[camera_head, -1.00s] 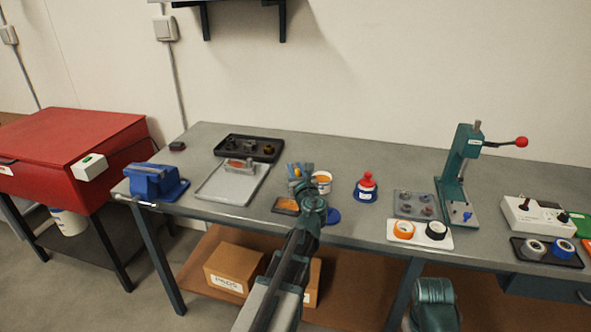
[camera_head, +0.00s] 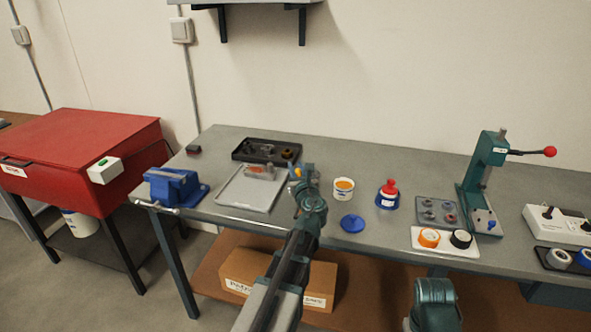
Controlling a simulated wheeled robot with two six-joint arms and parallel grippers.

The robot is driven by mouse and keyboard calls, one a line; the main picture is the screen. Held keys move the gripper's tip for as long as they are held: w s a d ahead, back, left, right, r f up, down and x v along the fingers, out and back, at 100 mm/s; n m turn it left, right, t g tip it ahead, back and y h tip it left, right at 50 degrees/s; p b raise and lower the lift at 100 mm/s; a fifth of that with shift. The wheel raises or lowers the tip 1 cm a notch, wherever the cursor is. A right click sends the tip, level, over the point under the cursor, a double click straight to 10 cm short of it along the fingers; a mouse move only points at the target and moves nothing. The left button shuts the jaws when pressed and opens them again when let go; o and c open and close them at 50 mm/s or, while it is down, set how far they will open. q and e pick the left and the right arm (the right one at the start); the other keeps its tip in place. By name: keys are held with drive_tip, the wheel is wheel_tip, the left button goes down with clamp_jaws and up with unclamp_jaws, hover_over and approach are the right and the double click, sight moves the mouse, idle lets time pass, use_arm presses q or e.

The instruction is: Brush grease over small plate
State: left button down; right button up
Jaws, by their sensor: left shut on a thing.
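My left gripper (camera_head: 300,174) is over the bench, by the right edge of the grey tray (camera_head: 232,198). It is shut on what seems to be the brush, which is mostly hidden by the fingers. A white pot with orange grease (camera_head: 343,189) stands open to the right of the gripper, apart from it. Its blue lid (camera_head: 352,223) seems to lie on the bench in front of it. My right gripper is out of view; only part of my right arm shows at the bottom.
A black tray with parts (camera_head: 240,155) is behind the grey tray. A blue vise (camera_head: 172,188) is at the left bench end. The back middle is clear.

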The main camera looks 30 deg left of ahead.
use_arm(q)
wheel_tip(320, 180, up, 7)
drive_tip(key=p, duration=0.5)
drive_tip(key=shift+d+f, duration=0.15)
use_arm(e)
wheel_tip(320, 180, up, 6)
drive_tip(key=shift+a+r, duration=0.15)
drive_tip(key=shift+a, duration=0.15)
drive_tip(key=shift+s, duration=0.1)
use_arm(q)
drive_tip(key=shift+p, duration=0.35)
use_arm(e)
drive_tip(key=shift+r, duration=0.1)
